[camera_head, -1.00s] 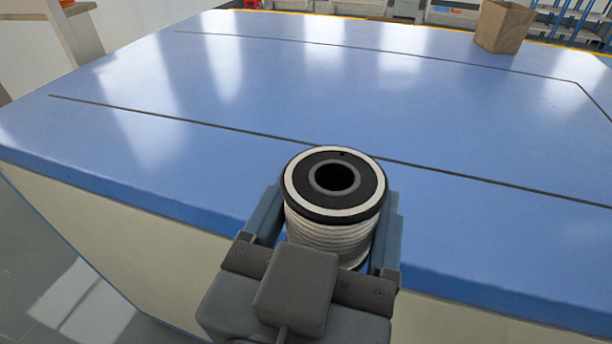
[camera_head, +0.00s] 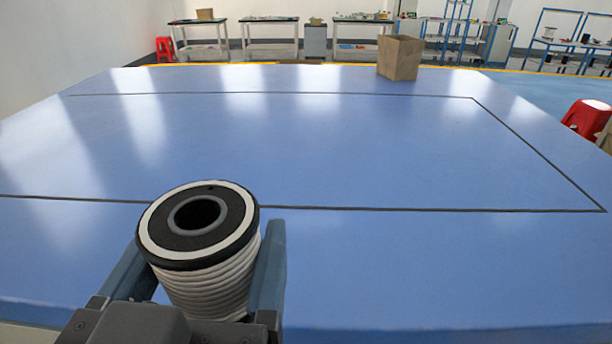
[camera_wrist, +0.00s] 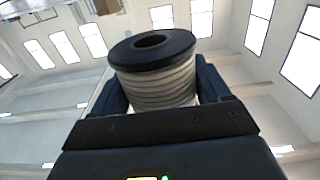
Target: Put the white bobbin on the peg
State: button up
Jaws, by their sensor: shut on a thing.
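The white bobbin (camera_head: 212,283) is a spool wound with white cord, with a black flange, a white ring and a dark centre hole on top. My gripper (camera_head: 208,275) is shut on it, one finger on each side, at the lower left of the head view. The bobbin is tilted a little in that view, its holed end up. In the wrist view the bobbin (camera_wrist: 160,85) sits between the fingers of my gripper (camera_wrist: 165,90), its black flange at the top. I see no peg in either view.
A wide blue table (camera_head: 330,160) with thin dark lines fills the head view, mostly bare. A brown box (camera_head: 400,58) stands at its far edge. Benches (camera_head: 270,37) and blue racks line the back.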

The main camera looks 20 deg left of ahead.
jog(key=w+a+f+b, duration=0.1)
jog(key=a, duration=0.1)
jog(key=w+a+f+b, duration=0.1)
jog(key=a+f, duration=0.1)
jog(key=w+a+f, duration=0.1)
jog(key=w, duration=0.1)
jog(key=shift+w+a+f+b, duration=0.1)
jog(key=shift+a+f+b, duration=0.2)
jog(key=shift+a+b, duration=0.1)
jog(key=f, duration=0.1)
jog(key=b, duration=0.1)
jog(key=f, duration=0.1)
jog(key=shift+w+a+f+b, duration=0.15)
jog(key=shift+a+f+b, duration=0.1)
jog(key=shift+f+b, duration=0.4)
jog(key=shift+f, duration=0.2)
jog(key=shift+f, duration=0.15)
jog(key=o, duration=1.2)
